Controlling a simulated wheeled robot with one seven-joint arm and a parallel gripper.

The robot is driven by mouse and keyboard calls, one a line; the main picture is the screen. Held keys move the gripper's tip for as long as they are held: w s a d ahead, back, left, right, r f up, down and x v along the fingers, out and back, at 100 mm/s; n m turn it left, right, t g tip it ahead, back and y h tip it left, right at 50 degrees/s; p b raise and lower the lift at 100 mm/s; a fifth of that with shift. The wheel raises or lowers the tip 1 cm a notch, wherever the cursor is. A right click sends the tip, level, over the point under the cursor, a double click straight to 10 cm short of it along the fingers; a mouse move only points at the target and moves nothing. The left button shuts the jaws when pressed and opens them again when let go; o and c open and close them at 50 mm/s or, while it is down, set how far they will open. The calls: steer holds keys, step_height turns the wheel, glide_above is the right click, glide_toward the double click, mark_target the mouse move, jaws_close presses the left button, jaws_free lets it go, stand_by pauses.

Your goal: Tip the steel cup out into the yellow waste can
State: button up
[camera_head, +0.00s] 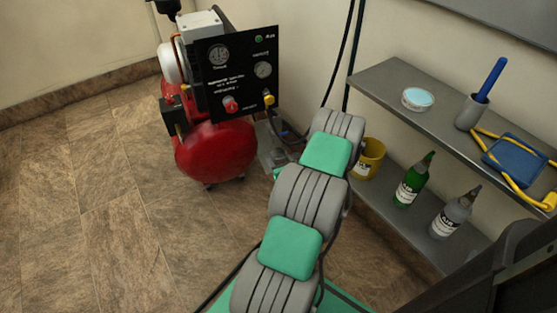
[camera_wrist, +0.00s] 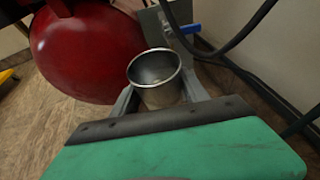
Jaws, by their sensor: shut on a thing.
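The steel cup (camera_wrist: 160,92) is in the wrist view, between the two fingers of my gripper (camera_wrist: 158,98), which is shut on it. Its round open rim faces the wrist camera, and its inside looks grey; I cannot make out any contents. In the head view my gripper is mostly hidden behind my arm, near the red tank. The yellow waste can (camera_head: 373,160) is in the head view, just right of my arm, at the left end of the lower shelf. It has a pale label, and my arm is close to its left side.
The red compressor (camera_head: 215,150) with its black gauge panel (camera_head: 238,72) stands close left of my gripper. Black hoses hang behind. A green bottle (camera_head: 412,181) and a grey bottle (camera_head: 452,214) stand right of the can. The upper shelf (camera_head: 385,83) overhangs them.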

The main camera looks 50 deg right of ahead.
mark_target(278, 150)
step_height(278, 150, up, 6)
steer(key=p, duration=0.5)
steer(key=shift+r, duration=0.1)
steer(key=shift+a, duration=0.1)
